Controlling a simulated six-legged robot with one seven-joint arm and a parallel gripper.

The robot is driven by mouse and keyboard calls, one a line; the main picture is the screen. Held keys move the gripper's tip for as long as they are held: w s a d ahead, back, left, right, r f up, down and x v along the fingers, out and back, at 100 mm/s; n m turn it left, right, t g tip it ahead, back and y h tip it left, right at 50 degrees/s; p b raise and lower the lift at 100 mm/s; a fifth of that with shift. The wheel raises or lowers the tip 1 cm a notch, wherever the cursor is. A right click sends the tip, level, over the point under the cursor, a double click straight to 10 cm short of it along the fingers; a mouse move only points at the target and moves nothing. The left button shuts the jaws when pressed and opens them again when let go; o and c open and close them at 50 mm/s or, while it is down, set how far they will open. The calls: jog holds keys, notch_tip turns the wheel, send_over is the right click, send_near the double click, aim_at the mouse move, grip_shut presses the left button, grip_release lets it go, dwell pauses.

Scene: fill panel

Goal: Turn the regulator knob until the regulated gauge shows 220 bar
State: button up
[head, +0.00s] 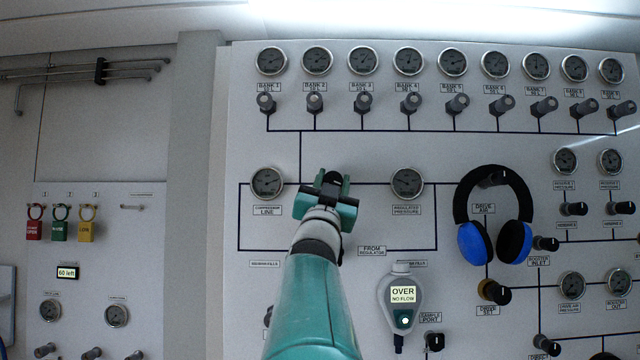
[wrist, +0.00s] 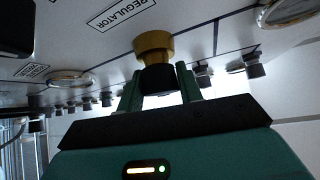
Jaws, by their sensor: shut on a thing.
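The regulator knob (wrist: 154,46) shows in the wrist view, with a brass base and a black front part, beside an upside-down REGULATOR label (wrist: 121,14). My gripper (wrist: 158,84) has one finger on each side of the black part and is shut on it. In the head view my gripper (head: 328,188) is at the panel between two gauges and hides most of the knob. The regulated pressure gauge (head: 407,183) is just to the right of my gripper. Its needle is too small to read.
The compressor line gauge (head: 267,183) is left of my gripper. Blue and black headphones (head: 494,215) hang at the right. A grey sampling device (head: 402,300) reading OVER, NO FLOW is below. A row of bank knobs (head: 411,102) and gauges (head: 408,61) runs above.

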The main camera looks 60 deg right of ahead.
jog(key=m+g, duration=0.2)
jog(key=shift+a+r+m+g, duration=0.1)
jog(key=shift+m+g, duration=0.3)
jog(key=o, duration=1)
jog(key=shift+f, duration=0.2)
